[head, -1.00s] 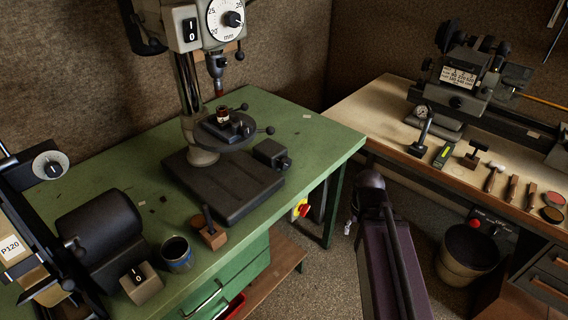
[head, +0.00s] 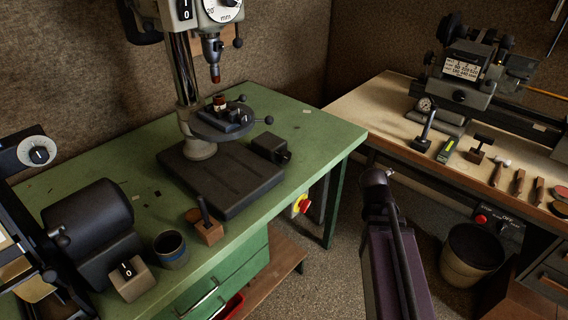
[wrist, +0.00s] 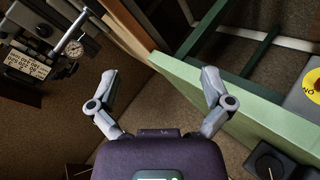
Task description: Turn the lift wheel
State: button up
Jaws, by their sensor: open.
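No part in view can be surely told as the lift wheel. The drill press has a round white mm dial (head: 222,8), cut by the top edge, and a dark round work table (head: 218,130) with ball-ended handles (head: 269,120). My gripper (wrist: 161,78) is open and empty in the wrist view, its two fingers wide apart with the floor and the green bench's edge beyond. It touches nothing there. In the head view my purple arm rises at the lower middle, right of the green bench, and my gripper cannot be made out.
The green bench (head: 315,125) also carries a motor (head: 98,222), a dial (head: 39,153) and a cup (head: 171,248). A pale bench (head: 395,105) at right holds a lathe-like machine (head: 465,70) and tools. A bucket (head: 466,262) stands below. Floor lies between the benches.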

jog(key=w+a+r+n+t+y+b, duration=0.65)
jog(key=w+n+t, duration=0.2)
jog(key=n, duration=0.55)
jog(key=n+g+y+b, duration=0.5)
jog(key=n+g+y, duration=0.3)
jog(key=n+y, duration=0.85)
send_near(287, 158)
notch_tip(287, 158, up, 3)
jog(key=s+d+n+h, duration=0.2)
jog(key=n+h, duration=0.2)
jog(key=shift+s+d+f, duration=0.15)
jog(key=shift+f, duration=0.1)
jog(key=x, duration=1.3)
jog(key=shift+a+r, duration=0.15)
jog(key=shift+a, duration=0.25)
jog(key=c, duration=1)
